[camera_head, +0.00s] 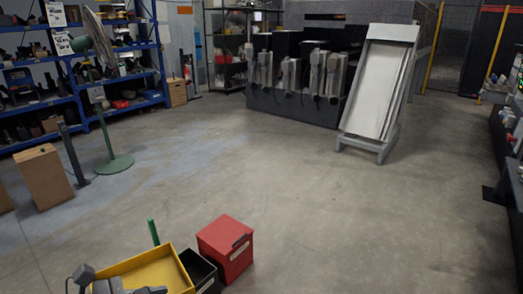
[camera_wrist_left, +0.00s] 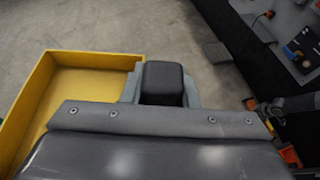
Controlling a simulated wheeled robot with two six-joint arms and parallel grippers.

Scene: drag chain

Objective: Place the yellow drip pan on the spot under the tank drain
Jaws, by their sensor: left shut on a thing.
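The yellow drip pan (camera_head: 168,271) is a shallow open tray at the bottom edge of the head view, partly cut off. It also shows at the left of the left wrist view (camera_wrist_left: 38,88), and its inside looks empty. My left gripper (camera_head: 112,286) is at the pan's near left side in the head view. In the left wrist view the gripper (camera_wrist_left: 163,85) is shut at the pan's right edge; the grip itself is mostly hidden. My right gripper is not in view. I cannot make out a tank drain or a marked spot.
A red bin (camera_head: 226,246) and a black bin (camera_head: 201,272) stand right of the pan, with a green post (camera_head: 153,232) behind it. A tilted grey rack (camera_head: 380,85), blue shelves (camera_head: 72,75) and a green-based stand (camera_head: 115,164) are farther away. The middle floor (camera_head: 290,175) is clear.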

